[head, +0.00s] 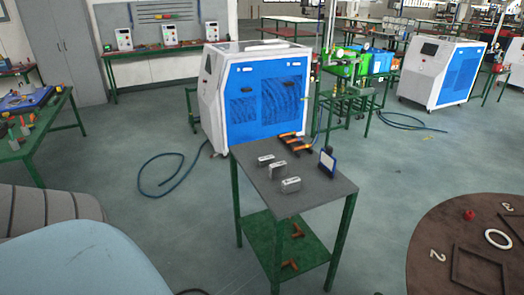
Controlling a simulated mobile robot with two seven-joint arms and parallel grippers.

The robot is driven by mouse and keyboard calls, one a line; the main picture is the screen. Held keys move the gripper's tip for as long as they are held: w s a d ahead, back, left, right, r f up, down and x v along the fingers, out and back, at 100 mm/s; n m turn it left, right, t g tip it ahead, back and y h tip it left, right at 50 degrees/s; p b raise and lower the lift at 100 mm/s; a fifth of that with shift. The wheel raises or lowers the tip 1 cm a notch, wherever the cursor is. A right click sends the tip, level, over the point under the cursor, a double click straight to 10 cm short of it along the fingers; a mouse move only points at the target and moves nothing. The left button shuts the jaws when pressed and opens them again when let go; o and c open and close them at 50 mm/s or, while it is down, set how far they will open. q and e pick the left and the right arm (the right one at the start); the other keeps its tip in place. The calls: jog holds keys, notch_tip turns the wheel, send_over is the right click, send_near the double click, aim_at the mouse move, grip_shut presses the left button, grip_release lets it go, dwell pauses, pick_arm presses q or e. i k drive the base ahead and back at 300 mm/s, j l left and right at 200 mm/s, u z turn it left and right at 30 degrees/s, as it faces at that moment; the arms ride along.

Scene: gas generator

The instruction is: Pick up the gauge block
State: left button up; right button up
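Three small silvery metal blocks stand on the grey top of a green-legged table (250,178) in the middle of the head view. One block (265,160) is at the back left, one (278,170) in the middle, and one (291,185) nearest the front. They stand apart from each other. They look alike, and I cannot tell which one is the gauge block. Neither of my grippers is in view, and nothing is seen touching the blocks.
Orange-handled pliers (297,144) and a small blue-framed stand (327,162) share the tabletop. Orange-brown fittings (290,265) lie on its lower shelf. A white and blue generator cabinet (262,98) stands behind. A round brown board (430,225) is at the right; a hose (150,192) lies left.

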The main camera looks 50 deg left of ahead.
aim_at(288, 186)
jog(key=u, duration=1.35)
jog(key=z, duration=2.2)
jog(key=u, duration=1.25)
jog(key=i+j+u, duration=0.1)
jog(key=i+j, duration=0.25)
jog(key=i+j+u, duration=0.15)
jog(key=i, duration=0.35)
jog(key=i+j+u, duration=0.1)
jog(key=i+j, duration=0.25)
jog(key=i, duration=0.1)
